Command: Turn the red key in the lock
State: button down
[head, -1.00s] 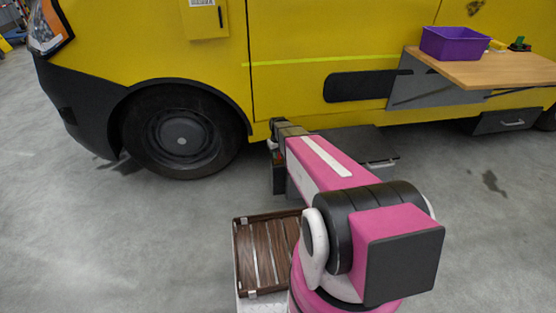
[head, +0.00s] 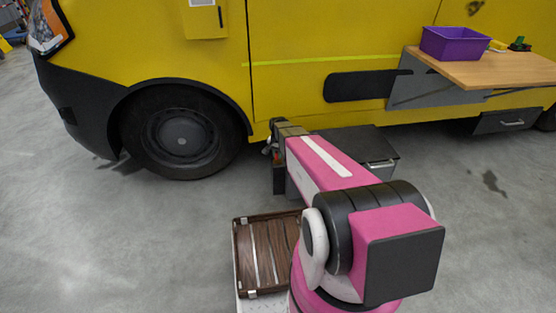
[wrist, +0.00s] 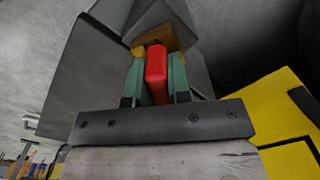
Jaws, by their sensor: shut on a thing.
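The red key (wrist: 156,75) shows in the wrist view as a bright red block. My gripper (wrist: 156,68) has its two green fingers shut on it, one on each side. A brass-coloured piece, seemingly the lock (wrist: 170,38), sits right beyond the key's far end on a grey body. Whether the key's tip is inside it is hidden. In the head view my gripper (head: 271,150) is low beside the yellow van, just right of the front wheel. The key and lock cannot be made out there.
The yellow van (head: 300,30) fills the back. A dark box with a handle (head: 362,148) stands right of my gripper. A wooden shelf (head: 500,70) at the right holds a purple bin (head: 453,43). A slatted wooden tray (head: 240,262) is near the front. Grey floor at left is clear.

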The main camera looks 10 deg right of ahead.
jog(key=shift+m, duration=0.6)
jog(key=m, duration=1.1)
jog(key=shift+m, duration=0.4)
jog(key=c, duration=1.4)
grip_release()
jog(key=shift+m, duration=0.3)
jog(key=o, duration=0.4)
